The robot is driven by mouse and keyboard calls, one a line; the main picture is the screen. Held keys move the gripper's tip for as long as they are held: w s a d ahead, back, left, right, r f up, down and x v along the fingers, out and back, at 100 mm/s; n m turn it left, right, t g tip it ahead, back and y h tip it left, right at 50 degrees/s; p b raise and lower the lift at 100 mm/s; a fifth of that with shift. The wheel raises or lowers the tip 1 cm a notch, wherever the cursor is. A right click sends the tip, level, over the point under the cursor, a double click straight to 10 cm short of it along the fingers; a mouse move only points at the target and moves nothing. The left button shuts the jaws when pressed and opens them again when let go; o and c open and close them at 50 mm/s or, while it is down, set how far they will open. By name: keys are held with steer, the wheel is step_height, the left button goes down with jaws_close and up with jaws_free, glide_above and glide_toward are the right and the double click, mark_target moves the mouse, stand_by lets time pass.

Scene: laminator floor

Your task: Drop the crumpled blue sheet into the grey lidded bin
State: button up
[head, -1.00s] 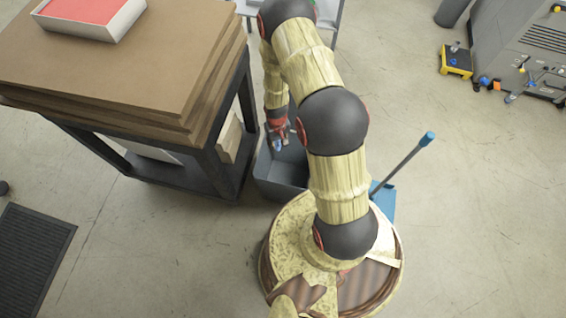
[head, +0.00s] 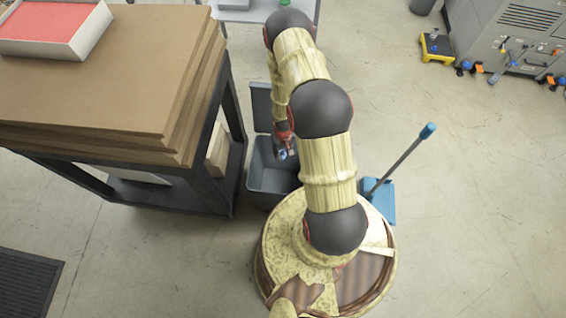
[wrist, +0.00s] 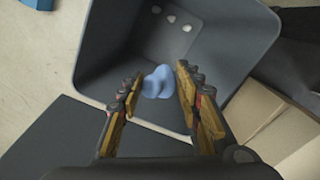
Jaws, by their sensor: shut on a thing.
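The crumpled blue sheet (wrist: 158,82) is a small light-blue lump between my fingertips in the wrist view. My gripper (wrist: 160,84) is shut on it, with one finger on each side. The grey bin (wrist: 245,50) lies below, its open inside behind the sheet. In the head view, the bin (head: 268,188) stands on the floor left of my base, with its lid (head: 261,105) raised at the far side. My gripper (head: 285,151) is over the bin's opening there, partly beside my arm. The sheet shows as a small blue patch (head: 283,155).
A dark-framed table (head: 215,165) with stacked brown boards stands close left of the bin. A blue dustpan (head: 383,203) with a long handle is right of my arm. Small white spots (wrist: 171,18) show inside the bin. Open floor lies to the right.

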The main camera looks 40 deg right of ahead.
steer(key=shift+f+b, duration=0.4)
steer(key=shift+f, duration=0.3)
steer(key=o, duration=0.8)
steer(key=shift+r, duration=0.15)
step_height(320, 180, up, 12)
steer(key=shift+f, duration=0.1)
stand_by(0.4)
